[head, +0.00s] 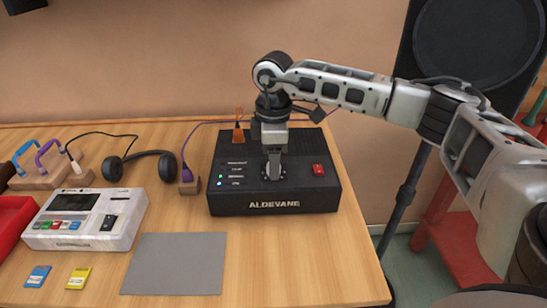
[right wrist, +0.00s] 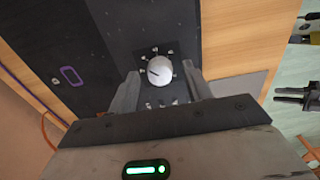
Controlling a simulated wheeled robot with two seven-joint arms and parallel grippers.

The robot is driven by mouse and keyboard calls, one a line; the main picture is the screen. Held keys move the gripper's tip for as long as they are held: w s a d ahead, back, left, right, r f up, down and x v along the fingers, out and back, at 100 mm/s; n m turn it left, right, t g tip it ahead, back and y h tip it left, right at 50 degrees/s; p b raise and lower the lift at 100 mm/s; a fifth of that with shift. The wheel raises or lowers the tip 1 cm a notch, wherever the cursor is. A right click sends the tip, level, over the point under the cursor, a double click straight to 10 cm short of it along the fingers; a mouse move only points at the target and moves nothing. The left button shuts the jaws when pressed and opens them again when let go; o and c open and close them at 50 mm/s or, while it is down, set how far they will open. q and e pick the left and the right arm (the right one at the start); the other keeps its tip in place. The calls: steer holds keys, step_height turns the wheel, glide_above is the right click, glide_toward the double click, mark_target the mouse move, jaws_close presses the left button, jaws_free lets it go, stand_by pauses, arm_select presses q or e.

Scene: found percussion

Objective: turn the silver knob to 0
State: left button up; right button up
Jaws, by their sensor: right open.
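The black box marked ALDEVANE (head: 290,204) sits on the table. My right gripper (head: 273,174) points down at the box top and hides the knob in the head view. In the right wrist view the silver knob (right wrist: 160,71) is round and pale, with a dark pointer line towards the picture's left. Small marks ring it, too small to read. The right gripper (right wrist: 160,80) is open, one finger on each side of the knob; I cannot tell whether they touch it. My left gripper is not in view.
A red switch (head: 319,170) is right of the gripper on the box. Left of the box are a wooden block with a purple plug (head: 187,186), headphones (head: 138,165) and a white device (head: 88,238). A grey mat (head: 175,264) lies in front. The front right tabletop is clear.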

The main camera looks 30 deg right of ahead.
steer(key=shift+f, duration=0.1)
steer(key=c, duration=1)
steer(key=shift+o, duration=0.2)
